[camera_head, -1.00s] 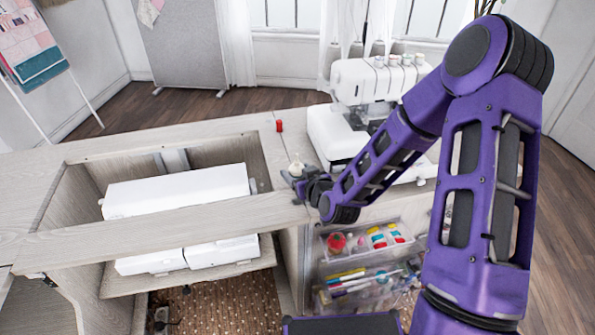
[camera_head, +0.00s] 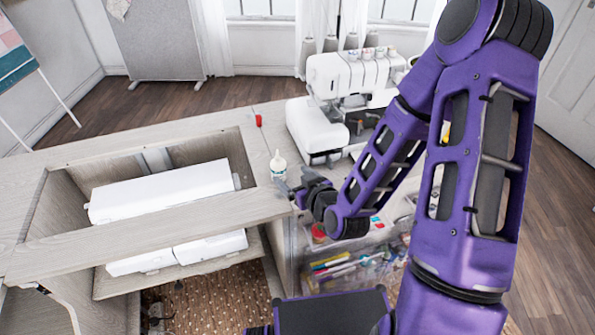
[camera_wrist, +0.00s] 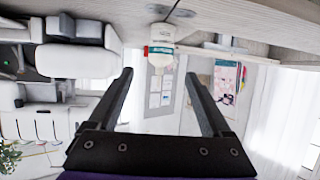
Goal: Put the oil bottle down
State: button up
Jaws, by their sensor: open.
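The oil bottle (camera_head: 278,166) is small and white with a pointed tip. It stands upright on the cabinet top (camera_head: 262,150), between the well opening and the white overlocker. In the wrist view, which is upside down, the bottle (camera_wrist: 161,42) shows a green and red label and sits beyond the fingertips, apart from them. My gripper (camera_head: 291,182) is in front of the bottle at the cabinet's near edge. In the wrist view my gripper (camera_wrist: 158,75) has its two fingers spread wide with nothing between them.
A white overlocker (camera_head: 320,125) stands right of the bottle. A red spool (camera_head: 259,121) stands behind it. A white sewing machine (camera_head: 165,192) sits lowered in the well at left. Clear drawers (camera_head: 345,268) with supplies are below my forearm.

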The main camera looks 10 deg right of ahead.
jog(key=shift+p+v, duration=1.25)
jog(key=shift+p, duration=1.8)
